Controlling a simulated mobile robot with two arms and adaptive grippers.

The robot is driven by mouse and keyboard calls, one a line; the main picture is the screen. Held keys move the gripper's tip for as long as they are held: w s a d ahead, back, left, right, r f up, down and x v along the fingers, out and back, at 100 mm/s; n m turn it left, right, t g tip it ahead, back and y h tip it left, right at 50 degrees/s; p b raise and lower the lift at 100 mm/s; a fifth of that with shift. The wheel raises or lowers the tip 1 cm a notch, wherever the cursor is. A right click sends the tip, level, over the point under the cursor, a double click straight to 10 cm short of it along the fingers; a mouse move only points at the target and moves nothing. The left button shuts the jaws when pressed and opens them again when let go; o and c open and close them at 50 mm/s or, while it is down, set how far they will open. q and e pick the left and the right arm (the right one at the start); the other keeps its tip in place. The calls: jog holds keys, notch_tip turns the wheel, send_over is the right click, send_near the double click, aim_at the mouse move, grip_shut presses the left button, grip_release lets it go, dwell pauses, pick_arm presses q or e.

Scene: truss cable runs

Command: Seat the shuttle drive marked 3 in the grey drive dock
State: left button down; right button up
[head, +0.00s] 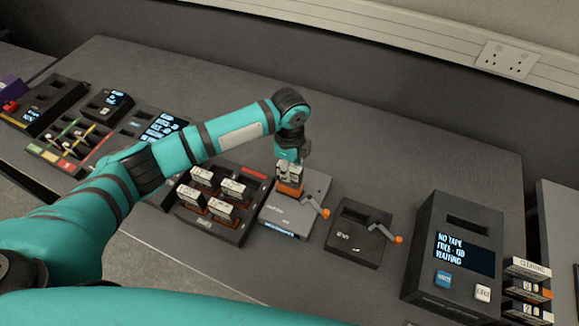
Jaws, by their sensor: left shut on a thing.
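The grey drive dock (285,221) sits on the dark table near the middle of the head view, with an orange-tipped lever at its right side and a small lit display on its front. My left gripper (289,170) points down over the back part of the dock. It is shut on a shuttle drive (289,188) whose orange lower part shows. I cannot tell whether the drive is in the dock's slot or just above it, and its number is not readable. My right gripper is not in view.
A black rack (215,227) with several white-and-orange drives stands just left of the dock. A black dock (356,233) with an orange-tipped lever stands to the right, then a tall black unit with a screen (455,248). The table behind is clear.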

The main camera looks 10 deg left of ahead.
pick_arm(q)
jog(key=shift+f, duration=0.35)
dwell(0.7)
jog(key=shift+f, duration=0.45)
jog(key=shift+f, duration=0.45)
dwell(0.5)
jog(key=shift+f, duration=0.75)
dwell(0.5)
jog(key=c, duration=0.6)
grip_release()
dwell(0.3)
